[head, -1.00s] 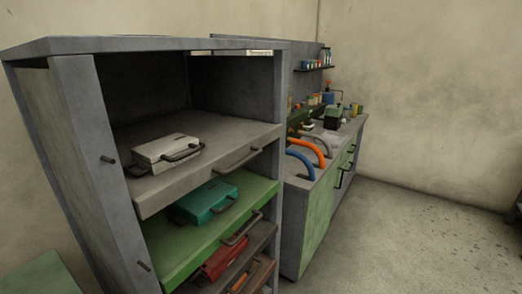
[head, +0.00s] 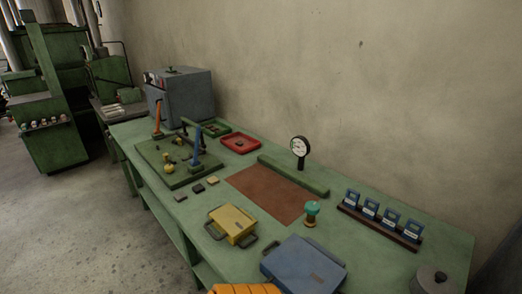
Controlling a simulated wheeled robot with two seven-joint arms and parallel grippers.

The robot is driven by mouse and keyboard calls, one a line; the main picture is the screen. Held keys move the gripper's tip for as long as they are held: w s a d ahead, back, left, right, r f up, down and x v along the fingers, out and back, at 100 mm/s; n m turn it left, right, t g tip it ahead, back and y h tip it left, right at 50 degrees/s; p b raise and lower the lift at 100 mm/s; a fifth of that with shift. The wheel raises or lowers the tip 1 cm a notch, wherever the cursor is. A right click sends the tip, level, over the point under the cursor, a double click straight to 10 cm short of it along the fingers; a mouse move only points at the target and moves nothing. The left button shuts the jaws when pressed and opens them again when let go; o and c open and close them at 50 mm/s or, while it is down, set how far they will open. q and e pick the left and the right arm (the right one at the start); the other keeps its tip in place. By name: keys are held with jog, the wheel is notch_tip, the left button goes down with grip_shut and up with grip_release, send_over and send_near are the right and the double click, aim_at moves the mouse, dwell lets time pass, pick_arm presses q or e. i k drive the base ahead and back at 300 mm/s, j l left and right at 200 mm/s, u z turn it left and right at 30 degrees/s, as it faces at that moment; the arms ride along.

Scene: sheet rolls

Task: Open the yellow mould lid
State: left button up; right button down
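The yellow mould (head: 232,222) is a flat box with dark handles at its ends. It lies near the front edge of the green workbench (head: 447,243), left of a blue mould (head: 303,265). Its lid looks shut. An orange ribbed thing (head: 246,289) shows at the bottom edge, partly cut off, and I cannot tell what it is. Neither of my grippers is in view.
A brown mat (head: 275,194) lies behind the yellow mould. A dial gauge (head: 300,150), a teal-topped knob (head: 311,212) and a rack of blue blocks (head: 380,218) stand nearby. A green fixture plate (head: 176,162) and a grey box oven (head: 180,95) are farther left.

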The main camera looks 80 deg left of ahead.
aim_at(229, 218)
jog(key=u, duration=2.9)
